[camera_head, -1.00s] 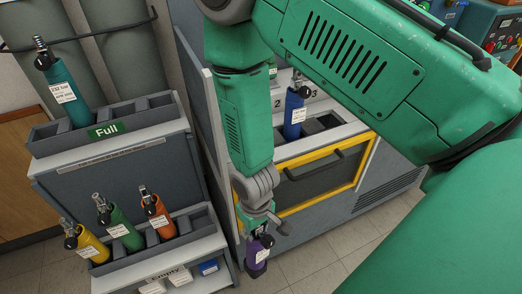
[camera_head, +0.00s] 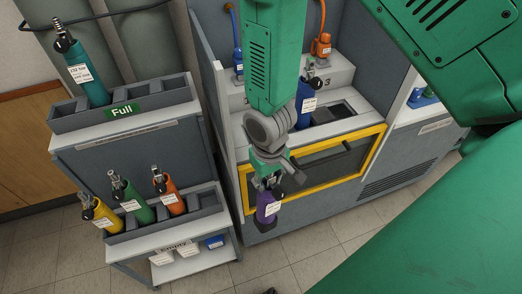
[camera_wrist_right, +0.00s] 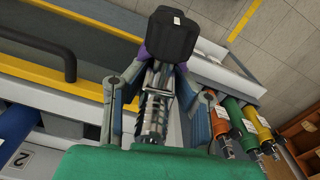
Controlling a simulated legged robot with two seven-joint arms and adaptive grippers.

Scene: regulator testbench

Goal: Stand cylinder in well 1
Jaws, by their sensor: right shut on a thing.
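My right gripper (camera_head: 270,180) is shut on the neck of a purple cylinder (camera_head: 268,207), which hangs roughly upright in front of the testbench's yellow-framed door. In the wrist view the gripper (camera_wrist_right: 160,95) has its fingers on both sides of the silver valve, with the cylinder's black end (camera_wrist_right: 176,34) beyond. The testbench (camera_head: 350,128) has a blue cylinder (camera_head: 306,106) standing in one well. An open dark well (camera_head: 340,112) is to its right, near label 3. My arm hides the wells further left, so well 1 cannot be made out. My left gripper is not in view.
A grey rack stands at left. Its upper "Full" tray (camera_head: 152,102) holds a teal cylinder (camera_head: 88,72); its lower tray (camera_head: 205,203) holds yellow, green and orange cylinders. A vertical side panel (camera_head: 207,95) edges the bench. Open floor (camera_head: 340,235) lies in front.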

